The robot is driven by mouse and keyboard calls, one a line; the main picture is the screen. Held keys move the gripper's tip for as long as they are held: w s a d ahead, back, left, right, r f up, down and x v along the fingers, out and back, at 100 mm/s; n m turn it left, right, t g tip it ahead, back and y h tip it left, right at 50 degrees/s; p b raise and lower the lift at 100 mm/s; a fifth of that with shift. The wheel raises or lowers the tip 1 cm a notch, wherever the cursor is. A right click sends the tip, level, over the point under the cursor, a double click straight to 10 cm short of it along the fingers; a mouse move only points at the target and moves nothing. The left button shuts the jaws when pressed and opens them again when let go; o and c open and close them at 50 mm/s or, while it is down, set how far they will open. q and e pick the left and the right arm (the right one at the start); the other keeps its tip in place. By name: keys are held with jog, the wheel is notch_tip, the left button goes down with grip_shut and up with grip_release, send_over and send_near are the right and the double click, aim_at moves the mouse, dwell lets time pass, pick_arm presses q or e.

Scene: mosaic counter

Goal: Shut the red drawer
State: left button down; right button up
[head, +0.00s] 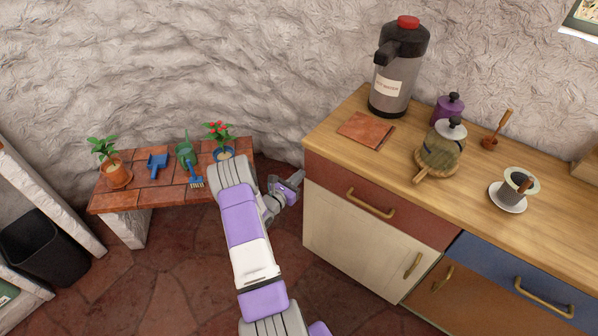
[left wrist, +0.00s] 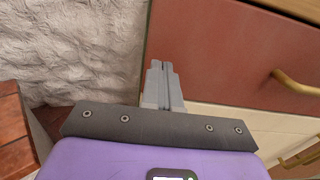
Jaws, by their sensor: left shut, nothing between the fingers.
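The red drawer (head: 340,184) is at the top left of the cabinet, just under the wooden counter, with a brass bar handle (head: 370,203). Its front looks about level with the cabinet, and I cannot make out any gap. My left gripper (head: 299,176) is shut and empty beside the left end of the drawer front. In the left wrist view, the closed fingers (left wrist: 163,66) overlap the left part of the red front (left wrist: 220,50), with the handle (left wrist: 295,82) to their right. I cannot tell whether they touch it. My right gripper is not in view.
A cream door (head: 345,240) is below the drawer, and a blue drawer (head: 500,270) is to the right. The counter (head: 450,205) holds a dispenser (head: 398,75), a tile and jars. A low tiled bench (head: 135,182) with plants stands left. Floor between is clear.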

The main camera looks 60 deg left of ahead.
pick_arm(q)
jog(key=p+v, duration=0.2)
jog(key=v, duration=0.9)
jog(key=shift+a+f, duration=0.1)
jog(key=shift+f, duration=0.05)
